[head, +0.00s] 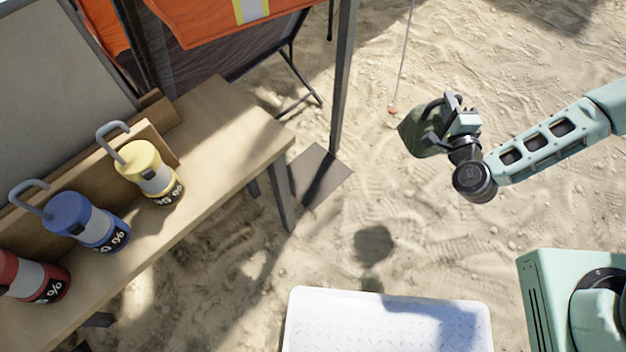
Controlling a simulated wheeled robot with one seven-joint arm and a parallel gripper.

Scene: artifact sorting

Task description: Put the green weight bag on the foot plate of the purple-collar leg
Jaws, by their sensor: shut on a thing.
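My gripper (450,108) is shut on the green weight bag (421,138) by its dark handle and holds it above the sand. The bag's underside is hidden. A grey canopy leg (343,85) stands left of the bag, and a flat grey foot plate (318,178) lies on the sand at its base. No purple collar shows on the visible part of this leg, so I cannot tell whether it is the purple-collar leg. The plate looks bare, partly crossed by shadow. The bag is to the right of the plate and apart from it.
A wooden bench (235,130) on the left carries a yellow (150,170), a blue (88,220) and a red canister (35,278). A guy line (404,55) runs down to a peg near the bag. A white textured panel (385,322) is at the bottom. Sand between bag and plate is clear.

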